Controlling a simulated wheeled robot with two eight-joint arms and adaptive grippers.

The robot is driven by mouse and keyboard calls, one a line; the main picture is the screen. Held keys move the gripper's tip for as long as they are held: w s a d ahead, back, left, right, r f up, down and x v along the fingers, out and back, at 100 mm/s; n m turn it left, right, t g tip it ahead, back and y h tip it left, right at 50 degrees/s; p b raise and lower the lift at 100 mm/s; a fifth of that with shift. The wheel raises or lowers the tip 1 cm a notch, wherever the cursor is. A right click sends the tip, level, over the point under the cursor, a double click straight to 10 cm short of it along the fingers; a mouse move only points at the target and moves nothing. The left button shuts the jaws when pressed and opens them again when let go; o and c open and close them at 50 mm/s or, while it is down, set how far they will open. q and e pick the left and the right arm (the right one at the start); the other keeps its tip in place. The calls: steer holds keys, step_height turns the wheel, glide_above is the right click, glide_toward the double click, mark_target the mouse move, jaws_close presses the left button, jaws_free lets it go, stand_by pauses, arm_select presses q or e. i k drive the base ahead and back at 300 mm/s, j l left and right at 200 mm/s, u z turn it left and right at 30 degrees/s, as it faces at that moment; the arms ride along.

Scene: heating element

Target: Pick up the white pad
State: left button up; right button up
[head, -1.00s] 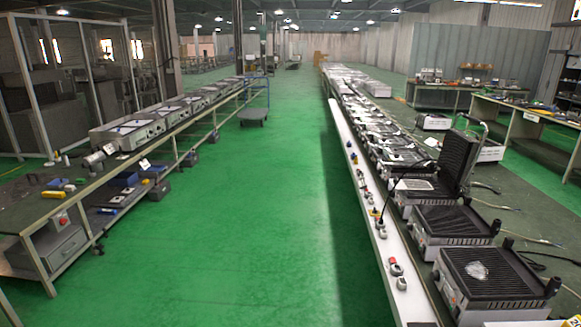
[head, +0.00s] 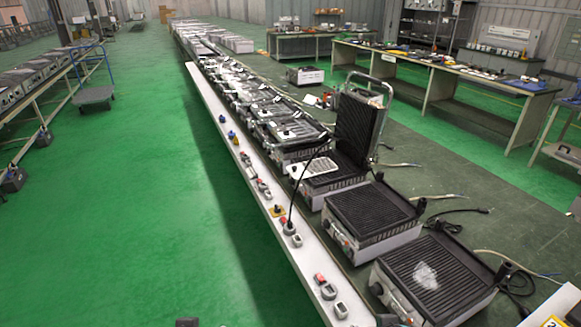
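A small white, crumpled-looking patch (head: 424,275), which looks like the white pad, lies on the ribbed black plate of the nearest grill (head: 440,262) at the lower right. A flat white piece with dark marks (head: 313,168) rests on the open grill farther up the line; I cannot tell what it is. Neither gripper can be made out in the head view. A small dark shape at the bottom edge, left of the bench, is cut off and I cannot identify it.
A long white-edged bench (head: 262,205) carries a row of grills, with switches along its edge. One grill stands with its ribbed lid (head: 357,125) raised. Cables lie right of the nearest grills. Green floor (head: 120,220) is clear at left. A blue trolley (head: 93,93) stands farther back.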

mark_target(321, 166)
steer(key=i+z, duration=0.35)
steer(key=z, duration=0.5)
steer(key=i+j+z, duration=0.45)
steer(key=j+z, duration=0.25)
steer(key=j, duration=0.2)
steer(key=i+j+z, duration=0.2)
steer(key=j, duration=0.15)
steer(key=i+j, duration=0.1)
steer(key=j, duration=0.4)
steer(key=i+j+z, duration=0.1)
steer(key=j, duration=0.4)
steer(key=i+j, duration=0.15)
steer(key=j, duration=0.35)
steer(key=i+j, duration=0.1)
steer(key=j, duration=0.4)
steer(key=i+j+z, duration=0.1)
steer(key=j, duration=0.4)
